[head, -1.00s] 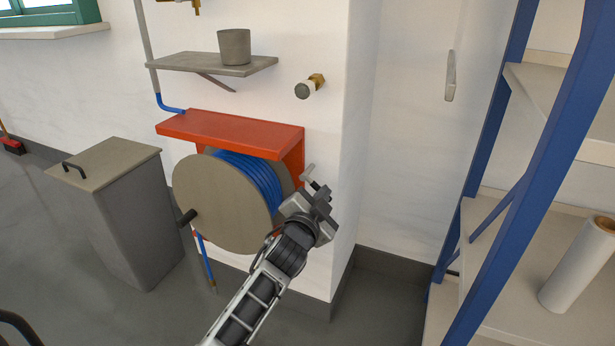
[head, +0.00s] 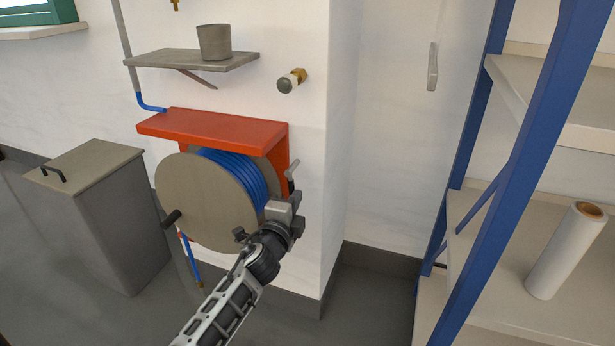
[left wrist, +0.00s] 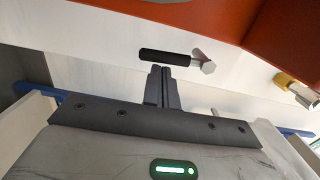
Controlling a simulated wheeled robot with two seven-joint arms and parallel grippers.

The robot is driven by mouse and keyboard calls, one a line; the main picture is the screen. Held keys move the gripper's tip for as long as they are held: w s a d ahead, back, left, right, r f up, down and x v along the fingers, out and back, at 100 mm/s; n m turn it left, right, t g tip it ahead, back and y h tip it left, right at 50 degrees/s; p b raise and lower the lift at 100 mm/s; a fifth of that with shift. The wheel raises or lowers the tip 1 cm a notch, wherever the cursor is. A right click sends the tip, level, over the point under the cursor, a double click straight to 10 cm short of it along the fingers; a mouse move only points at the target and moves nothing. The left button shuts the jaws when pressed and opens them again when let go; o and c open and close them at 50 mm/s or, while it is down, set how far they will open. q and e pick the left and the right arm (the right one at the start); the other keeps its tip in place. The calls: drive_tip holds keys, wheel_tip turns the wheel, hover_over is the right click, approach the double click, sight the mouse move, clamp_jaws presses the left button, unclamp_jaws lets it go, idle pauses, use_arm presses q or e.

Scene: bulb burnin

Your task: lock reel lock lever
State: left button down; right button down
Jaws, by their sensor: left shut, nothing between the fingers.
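The hose reel (head: 205,203) has a round beige side plate and blue hose (head: 240,172) wound on it, under a red bracket (head: 215,130). The lock lever (head: 293,168) shows as a small grey piece at the reel's right side. In the left wrist view the lever has a black grip (left wrist: 165,56) and a silver hexagonal end, lying roughly crosswise. My left gripper (head: 290,198) is just below the lever, shut and empty. Its fingertips (left wrist: 161,69) are close under the black grip; I cannot tell whether they touch it. My right gripper is out of view.
A brass-and-grey wall fitting (head: 291,81) sticks out above right of the reel. A shelf with a grey pot (head: 214,42) is above the bracket. A grey bin (head: 100,215) stands left. A blue-framed rack (head: 530,130) stands right.

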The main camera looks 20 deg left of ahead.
use_arm(q)
drive_tip(key=shift+a+m, duration=0.2)
drive_tip(key=shift+m, duration=0.2)
idle(0.3)
drive_tip(key=s+d, duration=0.2)
drive_tip(key=s, duration=1.3)
drive_tip(key=shift+s+p, duration=0.4)
